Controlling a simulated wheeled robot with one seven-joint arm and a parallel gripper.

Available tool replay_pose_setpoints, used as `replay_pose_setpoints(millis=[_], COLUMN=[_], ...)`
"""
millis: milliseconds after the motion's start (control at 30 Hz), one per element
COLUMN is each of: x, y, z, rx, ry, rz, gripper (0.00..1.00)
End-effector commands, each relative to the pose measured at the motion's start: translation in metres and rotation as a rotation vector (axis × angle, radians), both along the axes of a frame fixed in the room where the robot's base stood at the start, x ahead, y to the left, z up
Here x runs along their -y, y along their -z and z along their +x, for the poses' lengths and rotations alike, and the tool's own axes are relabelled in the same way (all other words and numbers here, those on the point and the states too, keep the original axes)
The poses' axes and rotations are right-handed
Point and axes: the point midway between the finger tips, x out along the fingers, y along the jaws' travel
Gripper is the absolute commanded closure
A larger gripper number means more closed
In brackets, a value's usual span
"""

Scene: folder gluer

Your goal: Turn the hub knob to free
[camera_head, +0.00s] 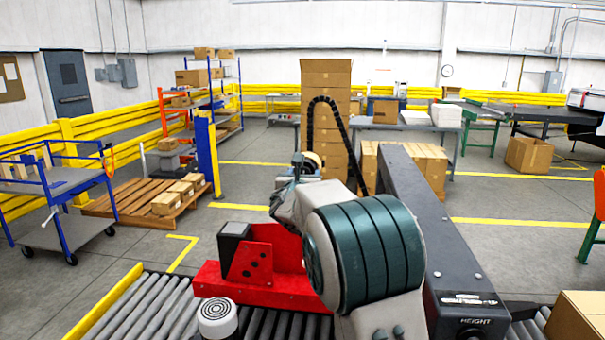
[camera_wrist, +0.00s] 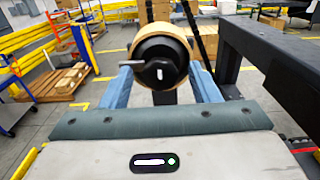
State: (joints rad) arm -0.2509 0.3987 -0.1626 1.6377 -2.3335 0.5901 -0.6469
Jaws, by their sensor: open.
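The hub knob (camera_wrist: 152,66) is black, with a bar sticking out to the left and a small white mark near its middle. It sits on the dark round hub (camera_wrist: 161,46) of a tan roll (camera_wrist: 184,45) in the wrist view. In the head view the roll (camera_head: 313,159) shows small beyond my arm; its knob cannot be made out there. My gripper (camera_wrist: 162,72) is open, its light blue fingers on either side below the roll, pointing towards it. Nothing is seen held, and I cannot tell whether the fingers touch the knob. In the head view my arm hides most of my gripper.
A long dark machine beam (camera_head: 430,220) runs close along the right of my arm. A red bracket (camera_head: 262,262) stands on the roller conveyor (camera_head: 145,305) in front. Stacked cartons (camera_head: 325,80) stand behind the roll. Open floor lies to the left, by a pallet (camera_head: 140,205).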

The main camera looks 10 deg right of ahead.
Motion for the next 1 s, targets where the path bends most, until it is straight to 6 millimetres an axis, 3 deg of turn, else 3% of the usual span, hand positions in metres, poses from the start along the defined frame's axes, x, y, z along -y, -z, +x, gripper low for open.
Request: replay_pose_setpoints(millis=[233, 400, 767, 1000], x=[0.0002, 0.0000, 0.0000, -0.0005], y=[0.0004, 0.0004, 0.0031, 0.0071], z=[0.0003, 0.0002, 0.0000, 0.0000], rx=[0.000, 0.000, 0.012, 0.055], ry=[0.000, 0.000, 0.000, -0.001], rz=[0.000, 0.000, 0.035, 0.160], gripper=[0.45, 0.89, 0.89, 0.88])
